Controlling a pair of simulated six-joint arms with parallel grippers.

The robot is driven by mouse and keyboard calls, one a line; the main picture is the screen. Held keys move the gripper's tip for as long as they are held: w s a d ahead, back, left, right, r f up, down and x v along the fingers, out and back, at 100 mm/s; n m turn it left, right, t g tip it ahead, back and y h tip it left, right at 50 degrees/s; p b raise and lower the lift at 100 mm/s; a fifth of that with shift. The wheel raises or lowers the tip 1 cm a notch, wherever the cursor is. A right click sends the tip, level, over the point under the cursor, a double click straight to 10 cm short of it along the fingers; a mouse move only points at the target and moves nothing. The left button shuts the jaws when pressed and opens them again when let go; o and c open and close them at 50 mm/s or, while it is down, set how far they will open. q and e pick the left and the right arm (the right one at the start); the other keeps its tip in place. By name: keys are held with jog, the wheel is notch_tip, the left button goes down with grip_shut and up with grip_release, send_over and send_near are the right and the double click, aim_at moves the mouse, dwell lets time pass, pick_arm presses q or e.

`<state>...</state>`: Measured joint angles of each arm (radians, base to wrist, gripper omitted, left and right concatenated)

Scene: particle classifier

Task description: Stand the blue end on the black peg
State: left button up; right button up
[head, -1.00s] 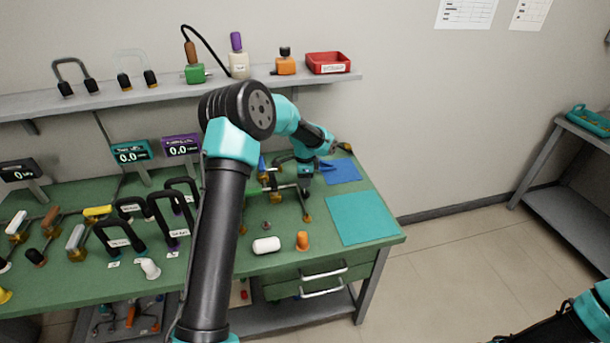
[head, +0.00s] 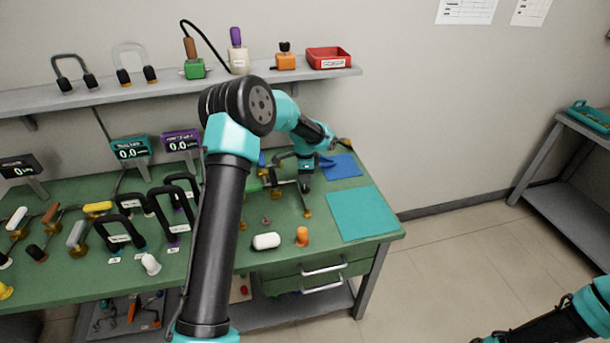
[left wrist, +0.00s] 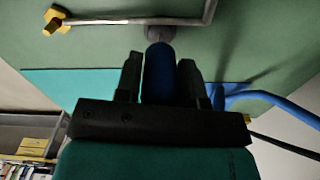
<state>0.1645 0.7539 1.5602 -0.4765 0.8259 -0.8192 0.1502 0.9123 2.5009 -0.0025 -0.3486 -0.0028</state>
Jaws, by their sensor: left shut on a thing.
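My left gripper (head: 304,184) is low over the back right of the green bench, beside the blue mat. In the left wrist view my left gripper (left wrist: 158,82) is shut on a blue end (left wrist: 158,70), which sits between the two fingers. Just beyond the blue end is a round grey piece (left wrist: 160,34); I cannot tell whether they are joined. In the head view the blue end is hidden by the gripper. I cannot make out the black peg for certain. My right gripper is out of view.
A grey rod with a brass end (head: 308,213) lies by the gripper. A white capsule (head: 266,241) and an orange piece (head: 302,237) stand near the front edge. Several tools crowd the left.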

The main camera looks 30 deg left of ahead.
pick_arm(q)
jog(key=shift+f, duration=1.75)
dwell(0.8)
jog(key=o, duration=1)
notch_tip(320, 180, up, 17)
jog(key=shift+r, duration=0.2)
dwell(0.8)
